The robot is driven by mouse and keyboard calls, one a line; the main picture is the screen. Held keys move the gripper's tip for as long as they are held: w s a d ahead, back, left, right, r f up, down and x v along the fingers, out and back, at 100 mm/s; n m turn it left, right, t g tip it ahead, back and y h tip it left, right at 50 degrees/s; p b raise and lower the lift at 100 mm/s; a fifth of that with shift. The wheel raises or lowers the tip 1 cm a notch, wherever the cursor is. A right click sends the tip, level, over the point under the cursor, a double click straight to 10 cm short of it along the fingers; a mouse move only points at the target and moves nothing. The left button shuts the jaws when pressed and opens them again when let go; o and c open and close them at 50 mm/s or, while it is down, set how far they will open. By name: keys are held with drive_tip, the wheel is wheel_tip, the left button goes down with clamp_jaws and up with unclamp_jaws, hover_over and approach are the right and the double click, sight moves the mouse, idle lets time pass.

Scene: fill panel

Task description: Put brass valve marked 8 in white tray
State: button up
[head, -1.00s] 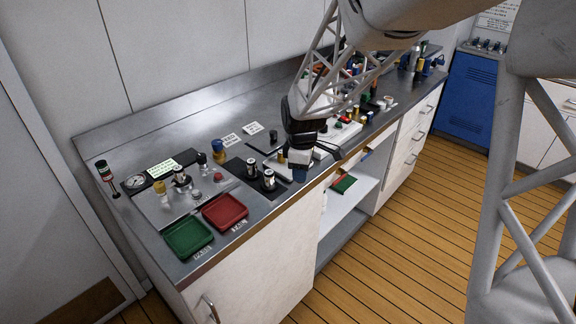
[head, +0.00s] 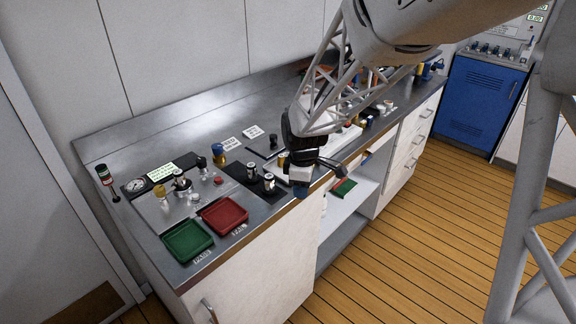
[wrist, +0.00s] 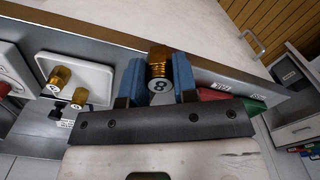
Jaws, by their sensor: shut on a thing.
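My gripper (wrist: 158,82) has blue fingers shut on the brass valve marked 8 (wrist: 159,60). The valve's pale round end with the 8 faces the wrist camera. In the head view my gripper (head: 301,190) hangs at the bench's front edge, and the valve cannot be made out there. A white tray (wrist: 98,72) lies to the left of the fingers in the wrist view, apart from them. Brass valves (wrist: 60,76) are at that tray, with their markings too small to read. My gripper partly hides the tray area in the head view.
A green tray (head: 187,241) and a red tray (head: 224,215) sit at the bench's near left. Dark-and-white cylinders (head: 268,181) stand on a black mat left of my gripper. A cabinet with an open shelf (head: 341,211) is below the bench edge.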

drive_tip(key=w+a, duration=0.1)
drive_tip(key=w, duration=0.4)
drive_tip(key=w+a+f, duration=0.1)
drive_tip(key=w, duration=0.4)
drive_tip(key=w+a, duration=0.1)
drive_tip(key=w, duration=0.3)
drive_tip(key=shift+w+f, duration=0.15)
drive_tip(key=shift+w, duration=0.25)
drive_tip(key=shift+f, duration=0.1)
drive_tip(key=shift+f, duration=1.7)
drive_tip(key=shift+f, duration=0.15)
drive_tip(key=o, duration=1)
drive_tip(key=shift+c, duration=0.2)
wheel_tip(320, 180, up, 12)
